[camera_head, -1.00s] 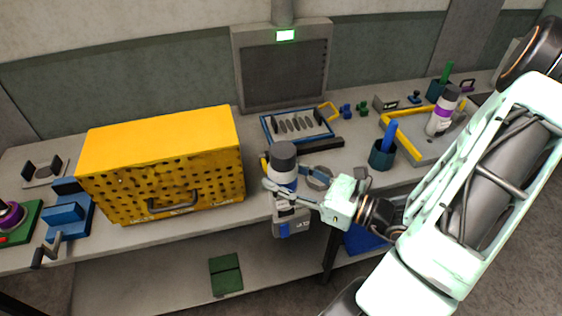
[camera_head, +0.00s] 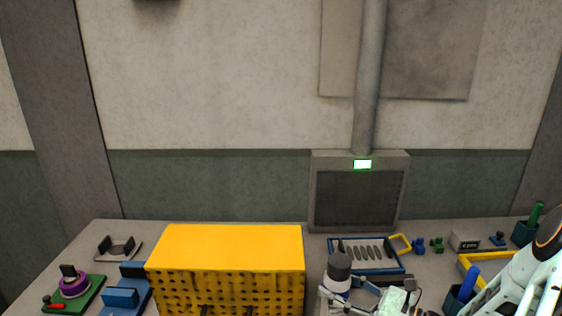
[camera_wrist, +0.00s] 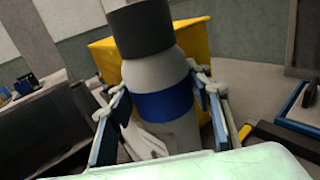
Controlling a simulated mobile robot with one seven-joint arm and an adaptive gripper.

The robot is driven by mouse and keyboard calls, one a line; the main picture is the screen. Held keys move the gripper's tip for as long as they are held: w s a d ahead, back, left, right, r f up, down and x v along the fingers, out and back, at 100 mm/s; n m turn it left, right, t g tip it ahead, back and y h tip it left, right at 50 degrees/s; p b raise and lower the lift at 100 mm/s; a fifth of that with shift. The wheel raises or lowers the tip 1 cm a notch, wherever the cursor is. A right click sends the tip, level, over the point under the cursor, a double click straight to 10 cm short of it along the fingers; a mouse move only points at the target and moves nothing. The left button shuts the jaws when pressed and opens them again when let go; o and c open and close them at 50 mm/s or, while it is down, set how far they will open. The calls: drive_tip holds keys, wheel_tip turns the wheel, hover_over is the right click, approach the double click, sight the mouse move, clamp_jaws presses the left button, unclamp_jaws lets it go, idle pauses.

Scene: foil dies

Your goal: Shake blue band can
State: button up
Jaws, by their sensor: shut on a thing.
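The blue band can (camera_wrist: 163,104) is a pale spray can with a dark grey cap and a blue band around its body. In the wrist view it stands close in front of the camera, slightly tilted. My gripper (camera_wrist: 160,100) is shut on it, with one finger on each side at about the height of the band. In the head view the can (camera_head: 337,284) shows low in the picture, cap up, and my gripper (camera_head: 345,295) is at its side. The can's lower part is cut off in the head view.
A yellow perforated box (camera_head: 230,245) stands left of the can. Behind the can is a blue-rimmed tray (camera_head: 398,268) of dark pieces, before a grey vented panel (camera_head: 360,200) with a green light. A cup with a blue pen (camera_head: 468,284) stands to the right.

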sight(348, 274)
wheel_tip(348, 274, up, 6)
drive_tip(key=shift+w+a+r, duration=0.1)
drive_tip(key=shift+a+f, duration=0.1)
drive_tip(key=shift+f, duration=0.25)
drive_tip(key=shift+w+d+f, duration=0.1)
drive_tip(key=shift+f, duration=1.55)
drive_tip(key=shift+w+d+f, duration=0.1)
drive_tip(key=shift+f, duration=1.55)
drive_tip(key=shift+s+a+r, duration=0.1)
drive_tip(key=shift+s, duration=0.15)
drive_tip(key=shift+w, duration=0.1)
